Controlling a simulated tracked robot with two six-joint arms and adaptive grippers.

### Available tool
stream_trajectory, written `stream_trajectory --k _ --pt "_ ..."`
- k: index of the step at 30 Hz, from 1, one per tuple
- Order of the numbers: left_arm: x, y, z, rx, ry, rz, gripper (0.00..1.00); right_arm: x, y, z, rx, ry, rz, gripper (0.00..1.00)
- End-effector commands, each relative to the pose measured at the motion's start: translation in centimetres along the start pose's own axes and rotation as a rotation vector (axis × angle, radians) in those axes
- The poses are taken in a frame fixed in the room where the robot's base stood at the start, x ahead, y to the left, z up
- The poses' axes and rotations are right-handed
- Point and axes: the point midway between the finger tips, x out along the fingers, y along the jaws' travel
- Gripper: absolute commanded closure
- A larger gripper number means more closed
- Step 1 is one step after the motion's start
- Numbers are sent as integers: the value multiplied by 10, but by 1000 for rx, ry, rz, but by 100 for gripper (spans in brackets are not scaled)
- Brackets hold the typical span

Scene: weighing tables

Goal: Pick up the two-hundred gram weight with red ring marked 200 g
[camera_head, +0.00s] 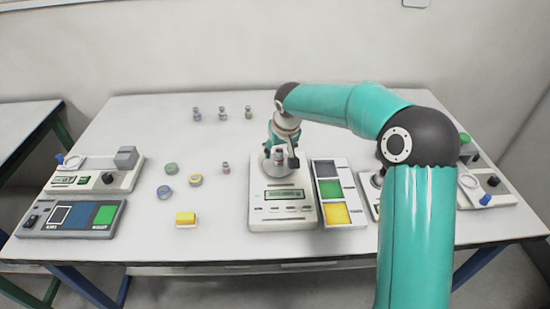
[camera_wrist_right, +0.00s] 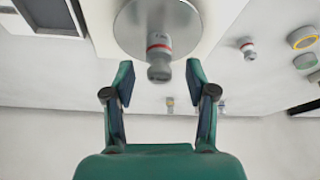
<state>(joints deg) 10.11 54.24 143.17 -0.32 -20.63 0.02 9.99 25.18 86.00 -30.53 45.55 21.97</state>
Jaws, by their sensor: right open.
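A small metal weight with a red ring (camera_wrist_right: 159,57) stands on the round steel pan (camera_wrist_right: 128,32) of the scale. Its marking is too small to read. My right gripper (camera_wrist_right: 160,80) is open, with its two fingers on either side of the weight's knob end and a gap on each side. In the head view my right gripper (camera_head: 284,155) is over the pan of the white scale (camera_head: 284,213) and partly hides the weight. A second weight with a reddish ring (camera_head: 226,169) stands on the table left of the scale; it also shows in the wrist view (camera_wrist_right: 247,48).
Several small weights (camera_head: 222,114) stand at the back of the table. Coloured rolls (camera_head: 171,169) and a yellow block (camera_head: 186,219) lie to the left. A tray with coloured panels (camera_head: 331,189) sits right of the scale. More devices (camera_head: 100,178) stand at the left edge.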

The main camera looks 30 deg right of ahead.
Motion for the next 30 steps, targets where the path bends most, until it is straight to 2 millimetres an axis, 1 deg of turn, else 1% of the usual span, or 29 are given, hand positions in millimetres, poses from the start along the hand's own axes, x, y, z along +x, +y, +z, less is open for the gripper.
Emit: stream_trajectory --k 3,8,9,11,18,19,30 --pt "0 0 0 0 0 0 60 5 0 0 0 1 0 44" --pt "0 0 0 0 0 0 60 5 0 0 0 2 0 44" --pt "0 0 0 0 0 0 60 5 0 0 0 2 0 47" --pt "0 0 0 0 0 0 60 5 0 0 0 2 0 57" --pt "0 0 0 0 0 0 60 5 0 0 0 1 0 97" --pt "0 0 0 0 0 0 60 5 0 0 0 1 0 100" --pt "0 0 0 0 0 0 60 3 0 -1 0 3 -1 100"
